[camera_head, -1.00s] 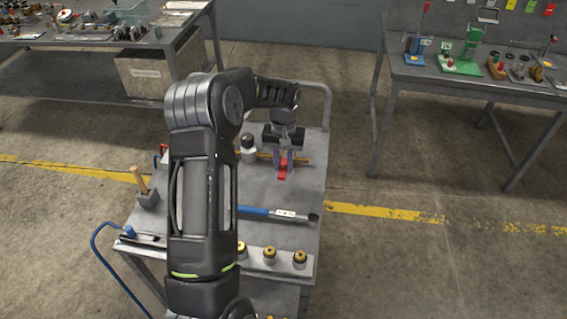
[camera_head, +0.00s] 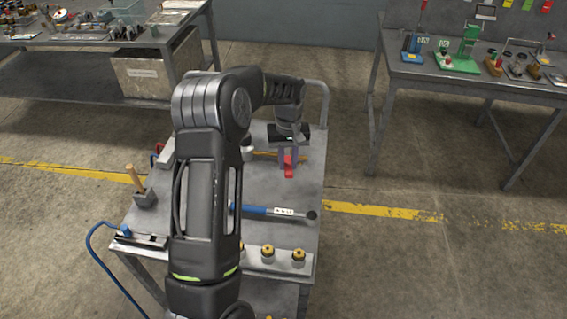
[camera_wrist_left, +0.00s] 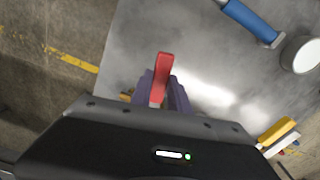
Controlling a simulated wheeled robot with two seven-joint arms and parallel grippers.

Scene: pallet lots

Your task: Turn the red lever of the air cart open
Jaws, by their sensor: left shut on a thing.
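The red lever (camera_head: 289,168) is at the far right part of the air cart's grey top (camera_head: 302,195). My left gripper (camera_head: 288,157) reaches down over it, its purple-grey fingers shut on the lever. In the left wrist view the lever (camera_wrist_left: 164,68) sticks out beyond the fingers (camera_wrist_left: 162,92). Its base is hidden by the gripper. A yellow pipe (camera_head: 264,154) shows just left of the gripper. My right gripper is not in view.
A blue-handled torque wrench (camera_head: 270,211) lies across the cart. Several brass-topped fittings (camera_head: 268,253) stand along its front. A wooden-handled tool (camera_head: 136,180) stands in a block at left. The cart's rail (camera_head: 325,98) rises behind the gripper. A workbench (camera_head: 470,85) stands at right.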

